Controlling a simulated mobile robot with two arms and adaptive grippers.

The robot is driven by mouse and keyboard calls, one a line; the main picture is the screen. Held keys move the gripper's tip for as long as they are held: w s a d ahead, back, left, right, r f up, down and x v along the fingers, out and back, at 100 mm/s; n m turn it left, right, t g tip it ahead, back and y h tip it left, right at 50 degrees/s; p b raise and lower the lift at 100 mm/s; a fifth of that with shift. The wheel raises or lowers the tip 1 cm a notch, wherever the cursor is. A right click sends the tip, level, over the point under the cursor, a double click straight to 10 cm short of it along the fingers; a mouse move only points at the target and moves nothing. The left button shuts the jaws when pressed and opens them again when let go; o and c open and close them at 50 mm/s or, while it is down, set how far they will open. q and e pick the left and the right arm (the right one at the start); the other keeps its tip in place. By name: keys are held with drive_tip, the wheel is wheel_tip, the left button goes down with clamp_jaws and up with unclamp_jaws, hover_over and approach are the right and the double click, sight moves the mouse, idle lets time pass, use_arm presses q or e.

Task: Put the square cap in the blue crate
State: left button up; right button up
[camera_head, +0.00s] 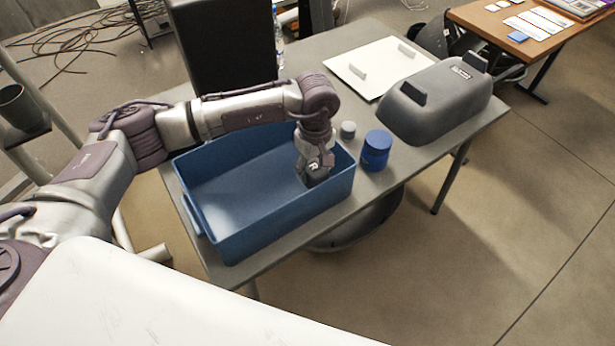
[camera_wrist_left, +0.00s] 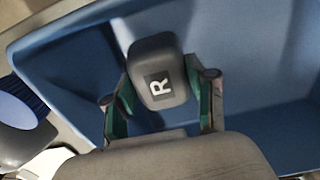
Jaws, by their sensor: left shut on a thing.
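The square cap (camera_wrist_left: 158,68) is a dark grey block with rounded corners and a white letter R on its face. My left gripper (camera_wrist_left: 160,98) is shut on it, with one green-lined finger on each side. In the head view the left gripper (camera_head: 316,172) points down inside the right end of the blue crate (camera_head: 275,208), below its rim. The crate is open-topped and its floor looks otherwise empty. I cannot tell whether the cap touches the crate floor. My right gripper is not in view.
A blue round container (camera_head: 376,150) and a small grey cylinder (camera_head: 348,130) stand right of the crate. A large grey shell (camera_head: 435,100) and a white board (camera_head: 375,68) lie farther back on the table. A black box (camera_head: 222,45) stands behind the crate.

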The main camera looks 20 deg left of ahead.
sight(314, 175)
use_arm(q)
wheel_tip(314, 175, down, 4)
drive_tip(key=shift+r, duration=0.1)
drive_tip(key=shift+f, duration=0.3)
drive_tip(key=o, duration=1.1)
drive_tip(key=shift+r+p, duration=0.3)
drive_tip(key=shift+p, duration=0.05)
drive_tip(key=shift+w+r, duration=0.1)
drive_tip(key=shift+r, duration=0.25)
wheel_tip(314, 175, up, 11)
drive_tip(key=shift+r+b, duration=0.1)
drive_tip(key=shift+b, duration=0.85)
